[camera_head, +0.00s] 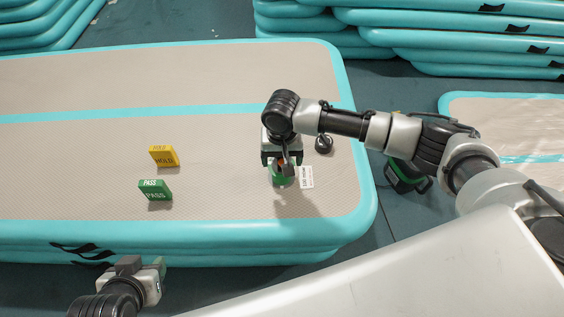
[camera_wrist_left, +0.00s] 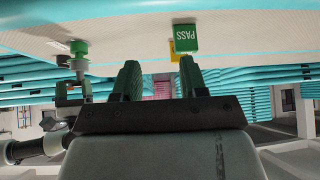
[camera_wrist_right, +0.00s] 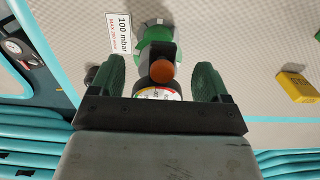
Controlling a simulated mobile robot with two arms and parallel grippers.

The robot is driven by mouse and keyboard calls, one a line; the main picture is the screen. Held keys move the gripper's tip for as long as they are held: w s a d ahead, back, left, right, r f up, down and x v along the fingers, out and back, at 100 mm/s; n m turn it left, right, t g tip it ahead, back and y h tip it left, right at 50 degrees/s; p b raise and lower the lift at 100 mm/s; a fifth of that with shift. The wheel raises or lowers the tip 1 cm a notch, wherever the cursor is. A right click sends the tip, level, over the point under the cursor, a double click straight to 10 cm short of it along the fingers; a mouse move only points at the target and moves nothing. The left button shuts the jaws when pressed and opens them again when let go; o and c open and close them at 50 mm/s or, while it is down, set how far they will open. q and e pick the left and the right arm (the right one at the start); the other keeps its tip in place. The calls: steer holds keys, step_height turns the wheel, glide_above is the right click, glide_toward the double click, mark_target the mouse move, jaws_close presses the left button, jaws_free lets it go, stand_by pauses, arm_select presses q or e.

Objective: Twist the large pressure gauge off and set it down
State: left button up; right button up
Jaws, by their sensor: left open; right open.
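A pressure gauge (camera_wrist_right: 158,95) with a white, yellow and red dial shows between the fingers of my right gripper (camera_wrist_right: 161,82) in the right wrist view. A brown-orange knob (camera_wrist_right: 162,71) on a black part and a green fitting (camera_wrist_right: 155,36) lie just beyond it. The fingers are open, with gaps on both sides of the gauge. In the head view my right gripper (camera_head: 282,158) is over the green fitting (camera_head: 281,179) and mostly hides the gauge. My left gripper (camera_head: 144,265) is open and empty in front of the mat.
A yellow HOLD block (camera_head: 163,156) and a green PASS block (camera_head: 155,190) stand on the mat (camera_head: 90,150). A "100 mbar" card (camera_head: 306,177) and a small black round object (camera_head: 323,144) are near the fitting. A green-black device (camera_head: 405,176) is on the floor. The mat's left half is mostly clear.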

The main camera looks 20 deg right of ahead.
arm_select(q)
steer(key=shift+w+d+r+t, duration=0.25)
steer(key=shift+w+t, duration=0.1)
steer(key=shift+w, duration=0.15)
steer(key=shift+w+d+r+t, duration=0.1)
steer(key=shift+w+r+t, duration=0.15)
steer(key=shift+w+t, duration=0.15)
arm_select(e)
steer(key=shift+f, duration=0.75)
steer(key=shift+c, duration=0.2)
